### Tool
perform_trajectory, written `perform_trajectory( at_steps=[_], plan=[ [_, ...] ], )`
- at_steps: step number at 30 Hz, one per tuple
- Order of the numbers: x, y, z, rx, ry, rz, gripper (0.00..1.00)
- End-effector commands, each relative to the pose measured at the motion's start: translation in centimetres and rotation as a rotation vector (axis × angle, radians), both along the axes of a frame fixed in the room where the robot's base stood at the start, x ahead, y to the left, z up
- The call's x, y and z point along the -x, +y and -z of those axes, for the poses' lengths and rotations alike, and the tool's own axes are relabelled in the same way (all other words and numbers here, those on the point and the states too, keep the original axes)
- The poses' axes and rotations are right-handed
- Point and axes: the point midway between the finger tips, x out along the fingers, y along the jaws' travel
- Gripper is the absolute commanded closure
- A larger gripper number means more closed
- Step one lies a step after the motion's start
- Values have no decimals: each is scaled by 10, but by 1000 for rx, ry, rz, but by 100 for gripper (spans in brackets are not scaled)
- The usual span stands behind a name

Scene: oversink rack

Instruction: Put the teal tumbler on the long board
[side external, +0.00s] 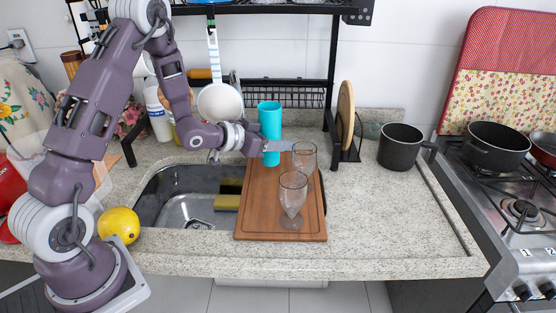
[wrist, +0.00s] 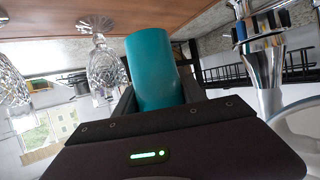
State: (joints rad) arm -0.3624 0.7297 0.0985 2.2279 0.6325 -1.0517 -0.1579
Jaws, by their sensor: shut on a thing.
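The teal tumbler (side external: 269,120) is upright over the far left part of the long wooden board (side external: 262,215), which lies across the sink's right side. My gripper (side external: 270,146) is shut on the tumbler, reaching it from the left at mid-height. The wrist view shows the tumbler (wrist: 155,70) between both fingers. The tumbler's lower end appears at or just above the board; I cannot tell whether it touches. Two clear stemmed glasses stand on the board, one nearer the front (side external: 293,195) and one farther back (side external: 304,157), right of the tumbler.
The sink basin (side external: 175,195) is open left of the board, with a yellow sponge (side external: 227,202) in it. A black rack post (side external: 331,75) and a round wooden board (side external: 345,115) stand behind. A dark pot (side external: 401,146) is right. The front right counter is clear.

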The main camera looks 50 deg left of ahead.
Motion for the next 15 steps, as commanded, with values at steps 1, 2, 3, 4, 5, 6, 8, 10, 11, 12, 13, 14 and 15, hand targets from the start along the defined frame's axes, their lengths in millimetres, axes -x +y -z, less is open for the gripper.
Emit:
perform_trajectory(
  at_steps=[1, 2, 3, 4, 5, 6, 8, 10, 11, 12, 13, 14, 15],
  plan=[
    [0, 0, 8, 1, 2, 0, 93],
    [0, 0, 11, 1, 1, 1, 93],
    [0, 0, 14, 1, 1, 1, 93],
    [0, 0, 17, 2, 1, 1, 93],
    [0, 0, 22, 1, 2, 1, 93],
    [1, 0, 30, 1, 4, 1, 93],
    [0, 0, 43, 2, 3, 1, 93],
    [0, -1, 52, 1, 1, 2, 93],
    [0, -1, 55, 0, 1, 2, 93],
    [0, -1, 56, 0, -1, 2, 93],
    [0, 0, 57, -1, -1, 2, 93],
    [0, 0, 56, -1, -2, 2, 93],
    [0, 0, 56, -1, -2, 2, 93]
  ],
)
